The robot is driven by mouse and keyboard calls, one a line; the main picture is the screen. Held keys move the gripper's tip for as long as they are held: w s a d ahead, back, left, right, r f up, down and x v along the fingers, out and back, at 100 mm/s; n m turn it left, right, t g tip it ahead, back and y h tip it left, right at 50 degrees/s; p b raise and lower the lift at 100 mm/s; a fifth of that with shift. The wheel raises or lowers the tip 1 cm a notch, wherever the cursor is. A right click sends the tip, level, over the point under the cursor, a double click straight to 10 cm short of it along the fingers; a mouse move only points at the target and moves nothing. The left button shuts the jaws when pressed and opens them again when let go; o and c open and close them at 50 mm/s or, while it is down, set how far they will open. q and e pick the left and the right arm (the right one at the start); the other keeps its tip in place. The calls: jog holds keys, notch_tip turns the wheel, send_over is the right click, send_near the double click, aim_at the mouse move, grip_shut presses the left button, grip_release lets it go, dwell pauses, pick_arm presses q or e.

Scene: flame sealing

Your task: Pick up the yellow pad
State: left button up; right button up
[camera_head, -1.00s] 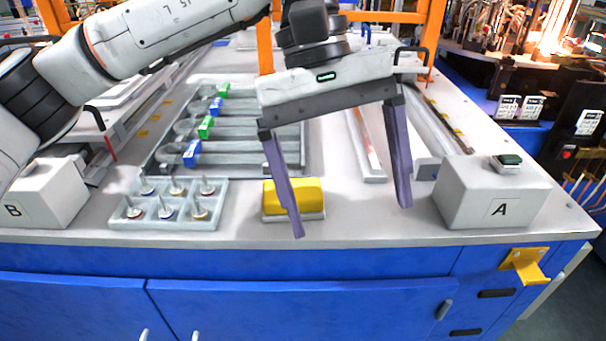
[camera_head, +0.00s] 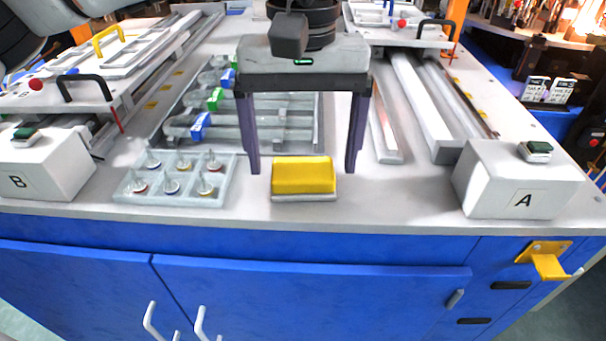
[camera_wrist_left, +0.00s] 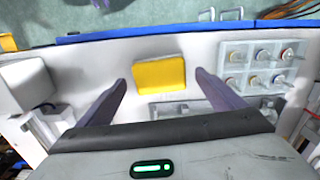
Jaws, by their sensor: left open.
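The yellow pad (camera_head: 304,175) sits on a light base near the front edge of the white workbench, at the middle of the head view. My left gripper (camera_head: 303,172) is open and empty, with its two dark fingers pointing down behind the pad, one toward each side of it. In the left wrist view the pad (camera_wrist_left: 159,74) lies just beyond and between the open fingertips (camera_wrist_left: 160,77), with a gap on both sides. The fingers do not appear to touch it.
A grey tray (camera_head: 128,193) with several small pegs stands left of the pad. White box A (camera_head: 490,190) stands at the right and white box B (camera_head: 70,178) at the left. A rack (camera_head: 270,134) with blue and green pieces lies behind. The bench is clear between pad and box A.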

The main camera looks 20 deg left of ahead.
aim_at(303, 168)
pick_arm(q)
jog(key=shift+f, duration=0.9)
jog(key=shift+c, duration=0.4)
jog(key=c, duration=1.1)
jog(key=shift+r, duration=0.15)
notch_tip(303, 168, up, 10)
